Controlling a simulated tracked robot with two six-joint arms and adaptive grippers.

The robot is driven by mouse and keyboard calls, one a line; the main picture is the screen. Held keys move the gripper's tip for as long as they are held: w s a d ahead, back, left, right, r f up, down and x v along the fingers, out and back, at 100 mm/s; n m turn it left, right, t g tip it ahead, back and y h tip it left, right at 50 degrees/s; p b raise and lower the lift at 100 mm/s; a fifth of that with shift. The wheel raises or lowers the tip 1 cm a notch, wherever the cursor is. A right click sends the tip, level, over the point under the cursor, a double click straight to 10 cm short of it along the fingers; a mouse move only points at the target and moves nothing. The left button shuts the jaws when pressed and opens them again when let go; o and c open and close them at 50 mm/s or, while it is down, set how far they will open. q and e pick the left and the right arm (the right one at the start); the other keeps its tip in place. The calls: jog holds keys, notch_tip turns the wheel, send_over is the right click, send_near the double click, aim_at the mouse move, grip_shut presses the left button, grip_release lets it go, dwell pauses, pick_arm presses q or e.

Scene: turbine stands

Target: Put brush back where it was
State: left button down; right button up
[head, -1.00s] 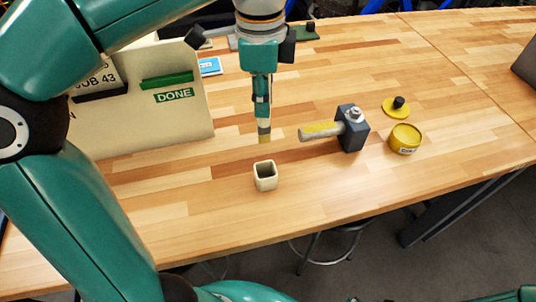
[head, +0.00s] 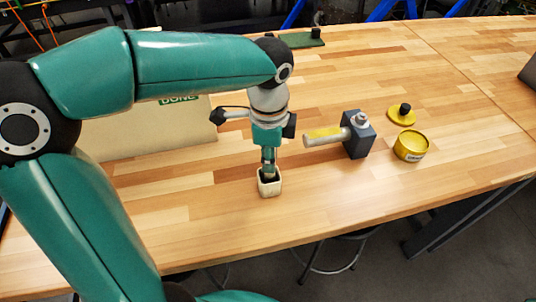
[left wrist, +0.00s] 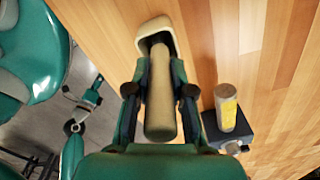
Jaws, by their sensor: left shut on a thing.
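The brush (left wrist: 160,115) has a thick tan handle, which shows between my left fingers in the left wrist view. My left gripper (head: 268,163) is shut on it, pointing down over a small cream square cup (head: 269,189). In the left wrist view the brush's far end goes into the mouth of the cup (left wrist: 153,28), so the bristles are hidden. The brush looks about upright. In the head view the fingers hide most of it, and I cannot tell whether it touches the cup's bottom.
A cream board marked DONE (head: 160,135) is at left. The table front is clear.

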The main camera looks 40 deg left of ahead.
pick_arm(q)
jog(key=shift+f, duration=0.1)
jog(key=c, duration=1)
grip_release()
notch_tip(320, 180, up, 12)
jog(key=shift+s+r+p, duration=0.1)
jog(key=shift+r+p, duration=0.05)
jog(key=shift+p, duration=0.45)
